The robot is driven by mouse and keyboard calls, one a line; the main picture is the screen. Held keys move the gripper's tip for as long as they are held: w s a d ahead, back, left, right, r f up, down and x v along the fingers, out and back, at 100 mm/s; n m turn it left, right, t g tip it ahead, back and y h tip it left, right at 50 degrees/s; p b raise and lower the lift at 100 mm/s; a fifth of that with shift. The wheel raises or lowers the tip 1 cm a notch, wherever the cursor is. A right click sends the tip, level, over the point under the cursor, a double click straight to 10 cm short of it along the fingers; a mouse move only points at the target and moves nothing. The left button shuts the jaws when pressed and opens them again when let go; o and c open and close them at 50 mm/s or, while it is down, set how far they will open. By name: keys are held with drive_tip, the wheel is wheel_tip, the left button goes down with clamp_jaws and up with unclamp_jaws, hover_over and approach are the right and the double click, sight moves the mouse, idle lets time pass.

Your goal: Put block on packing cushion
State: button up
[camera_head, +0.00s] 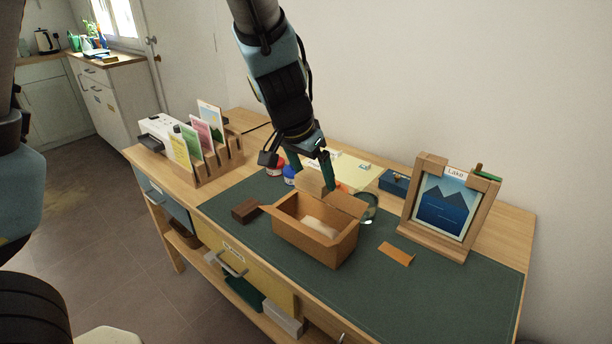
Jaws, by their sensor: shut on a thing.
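A dark brown block (247,210) lies on the green desk mat, just left of an open cardboard box (300,236). A pale packing cushion (321,228) lies inside the box, partly hidden by the walls. I cannot tell whether the fingers touch a flap.
A framed lake picture (443,207) stands at right, a card rack (210,163) at left. A blue box (394,183), a round glass item (368,207) and red and blue jars (289,175) stand behind the cardboard box. An orange card (396,254) lies on the mat (440,290), whose front right is clear.

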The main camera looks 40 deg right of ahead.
drive_tip(key=shift+f+b, duration=4.95)
drive_tip(key=shift+f, duration=0.3)
drive_tip(key=o, duration=1.1)
drive_tip(key=shift+r, duration=0.1)
wheel_tip(320, 180, up, 10)
drive_tip(key=p, duration=0.9)
